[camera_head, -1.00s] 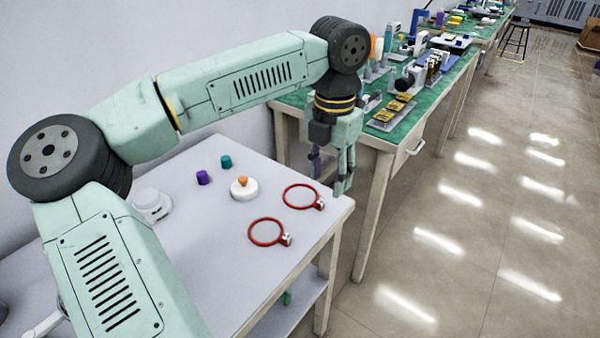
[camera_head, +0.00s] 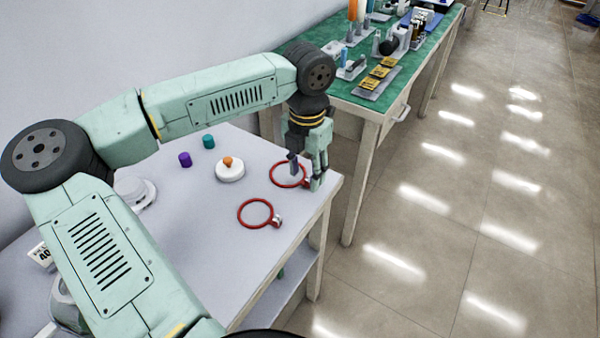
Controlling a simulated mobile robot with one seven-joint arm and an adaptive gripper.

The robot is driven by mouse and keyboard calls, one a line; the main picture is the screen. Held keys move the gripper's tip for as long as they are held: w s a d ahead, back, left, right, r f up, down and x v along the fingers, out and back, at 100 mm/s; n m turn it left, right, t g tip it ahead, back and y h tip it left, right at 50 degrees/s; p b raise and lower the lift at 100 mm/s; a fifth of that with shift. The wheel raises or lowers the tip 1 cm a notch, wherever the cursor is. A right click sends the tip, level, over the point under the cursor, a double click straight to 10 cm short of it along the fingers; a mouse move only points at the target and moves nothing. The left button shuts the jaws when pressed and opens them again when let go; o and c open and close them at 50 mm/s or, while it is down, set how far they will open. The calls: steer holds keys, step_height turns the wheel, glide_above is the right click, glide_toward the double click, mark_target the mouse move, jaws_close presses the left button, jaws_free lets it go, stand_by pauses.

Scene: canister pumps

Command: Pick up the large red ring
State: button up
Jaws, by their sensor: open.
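Two red rings, each with a small metal clasp, lie flat on the white table (camera_head: 222,262). The far red ring (camera_head: 272,183) is partly hidden by my gripper. The near red ring (camera_head: 241,222) is in full view, closer to the camera. They look similar in size, and I cannot tell surely which is the large one. My gripper (camera_head: 305,174) points down and is open and empty, at the far ring's right side by its clasp. One finger appears over the ring's inside, the other near the clasp. I cannot tell whether the fingers touch the ring or table.
A white round part with an orange knob (camera_head: 229,170), a purple cap (camera_head: 185,159) and a teal cap (camera_head: 208,141) stand left of the rings. A green-topped bench (camera_head: 373,112) with equipment stands behind. The table's right edge is close to my gripper.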

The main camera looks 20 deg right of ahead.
steer(key=shift+f, duration=0.9)
steer(key=shift+c, duration=0.2)
steer(key=c, duration=0.9)
steer(key=shift+r, duration=0.1)
